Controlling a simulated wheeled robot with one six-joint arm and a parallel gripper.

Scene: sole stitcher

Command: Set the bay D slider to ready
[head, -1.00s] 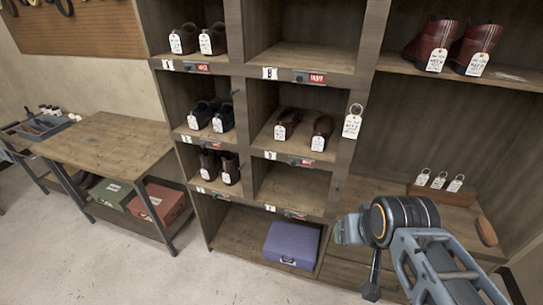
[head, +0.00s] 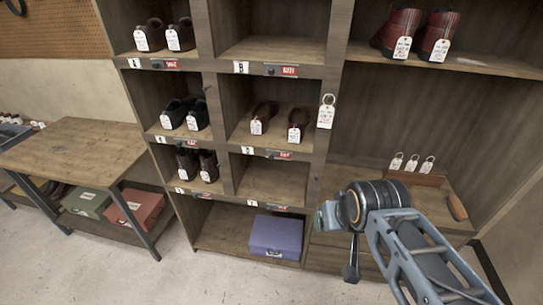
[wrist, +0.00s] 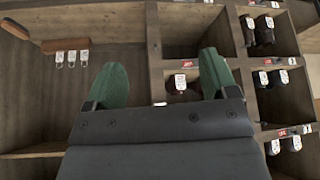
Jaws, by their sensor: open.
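The wooden shelf's bays carry letter plates and red-marked slider strips on their front edges. Most letters are too small to read. The strip below the middle-right shoe bay, which by its place may be the bay D slider (head: 279,154), sits beside a small white plate (head: 247,150); its setting is not legible. My gripper (head: 326,215) is in front of the shelf, below and right of that strip, its fingers mostly hidden by my wrist. In the wrist view my gripper (wrist: 163,82) shows two green fingers apart, with nothing held between them.
A tag on a ring (head: 326,111) hangs on the post right of the middle bays. A purple box (head: 276,236) stands in the bottom bay.

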